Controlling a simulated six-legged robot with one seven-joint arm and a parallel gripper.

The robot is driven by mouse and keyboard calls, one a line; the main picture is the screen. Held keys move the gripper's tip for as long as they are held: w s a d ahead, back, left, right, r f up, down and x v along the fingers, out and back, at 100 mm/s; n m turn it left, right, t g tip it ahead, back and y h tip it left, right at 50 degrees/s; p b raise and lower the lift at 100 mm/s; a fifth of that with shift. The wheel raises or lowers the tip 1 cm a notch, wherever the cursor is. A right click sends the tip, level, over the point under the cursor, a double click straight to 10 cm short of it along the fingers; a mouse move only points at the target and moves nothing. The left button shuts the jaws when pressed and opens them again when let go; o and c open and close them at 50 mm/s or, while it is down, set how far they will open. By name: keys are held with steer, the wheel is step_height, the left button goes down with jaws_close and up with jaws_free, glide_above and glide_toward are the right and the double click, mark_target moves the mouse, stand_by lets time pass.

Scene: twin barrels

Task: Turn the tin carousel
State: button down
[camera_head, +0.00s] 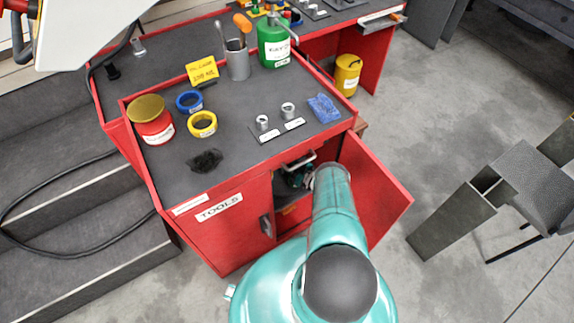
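I cannot make out a tin carousel for certain in the head view. A red cabinet (238,223) marked TOOLS stands ahead, and its right door (376,188) is swung open. My teal arm reaches up to the front of this opening and covers part of it. Small dark teal and grey shapes (297,178) show inside the opening, left of my arm; I cannot tell whether they are part of my gripper or stored things. My gripper's fingers cannot be made out. A red tin with a gold lid (152,121) stands on the worktop.
The grey worktop (235,125) holds blue (189,102) and yellow tape rolls (203,124), a grey tool cup (237,62), a green can (273,45) and a blue cloth (324,108). A yellow canister (347,75) stands behind right. Grey steps (75,232) lie left; floor at right is partly clear.

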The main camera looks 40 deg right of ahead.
steer(key=c, duration=1.1)
jaws_free()
steer(key=shift+r, duration=0.1)
steer(key=s+a+r, duration=0.2)
steer(key=s+r, duration=0.2)
steer(key=s+a+r, duration=0.2)
steer(key=s+r, duration=0.2)
steer(key=s+a+r, duration=0.2)
steer(key=s+r, duration=0.2)
steer(key=r, duration=0.1)
steer(key=shift+s+a, duration=0.1)
steer(key=shift+s, duration=0.1)
steer(key=shift+f, duration=0.1)
